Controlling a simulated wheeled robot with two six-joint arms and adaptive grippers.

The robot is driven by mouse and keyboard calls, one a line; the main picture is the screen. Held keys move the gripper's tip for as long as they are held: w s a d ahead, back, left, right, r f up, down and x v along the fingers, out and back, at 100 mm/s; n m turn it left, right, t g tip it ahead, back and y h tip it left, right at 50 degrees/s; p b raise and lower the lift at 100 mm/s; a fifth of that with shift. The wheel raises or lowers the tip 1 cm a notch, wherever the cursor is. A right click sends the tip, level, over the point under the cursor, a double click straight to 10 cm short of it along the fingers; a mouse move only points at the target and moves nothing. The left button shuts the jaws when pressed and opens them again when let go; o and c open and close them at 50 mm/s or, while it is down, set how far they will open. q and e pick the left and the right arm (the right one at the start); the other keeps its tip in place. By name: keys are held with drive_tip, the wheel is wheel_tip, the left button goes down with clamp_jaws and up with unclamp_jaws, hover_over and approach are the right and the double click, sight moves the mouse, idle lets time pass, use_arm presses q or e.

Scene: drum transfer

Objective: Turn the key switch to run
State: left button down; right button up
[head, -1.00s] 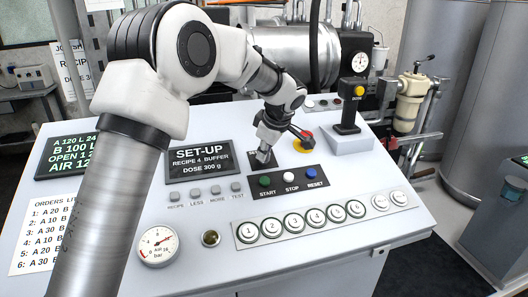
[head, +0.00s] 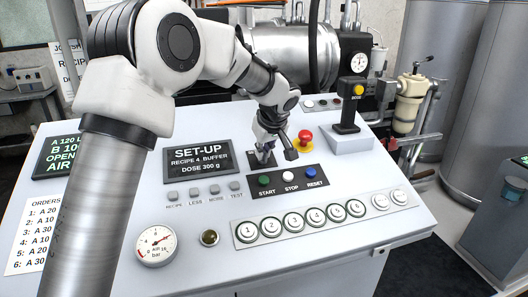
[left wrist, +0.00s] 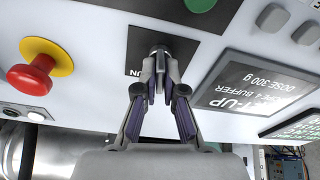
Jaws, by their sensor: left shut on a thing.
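The key switch (left wrist: 160,48) sits on a dark plate (left wrist: 190,46) on the console; in the head view the plate (head: 253,160) lies just right of the SET-UP display. My left gripper (head: 267,153) reaches down onto it from above. In the left wrist view, its fingertips (left wrist: 160,66) are closed together on the key, which they mostly cover. The key's exact angle is hard to tell, and the plate's lettering is only partly visible. The display (head: 199,158) reads SET-UP. My right gripper is not in view.
A red emergency stop (head: 305,137) on a yellow ring stands close to the right of the gripper. The start, stop and reset buttons (head: 289,178) lie just in front. A joystick (head: 347,115) stands on a raised block further right.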

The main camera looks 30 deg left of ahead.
use_arm(q)
drive_tip(key=m, duration=0.2)
drive_tip(key=shift+m, duration=0.4)
drive_tip(key=m+p, duration=0.1)
drive_tip(key=m, duration=0.1)
drive_tip(key=shift+m+t+h, duration=0.3)
drive_tip(key=shift+m, duration=0.1)
drive_tip(key=m+p, duration=0.2)
drive_tip(key=m, duration=0.1)
drive_tip(key=shift+r, duration=0.1)
drive_tip(key=shift+m+h+p, duration=0.4)
drive_tip(key=shift+m+p, duration=0.35)
drive_tip(key=shift+m, duration=0.65)
drive_tip(key=c, duration=1.4)
unclamp_jaws()
drive_tip(key=shift+f, duration=0.2)
drive_tip(key=shift+o, duration=0.6)
drive_tip(key=shift+w+f, duration=0.1)
drive_tip(key=shift+w, duration=0.2)
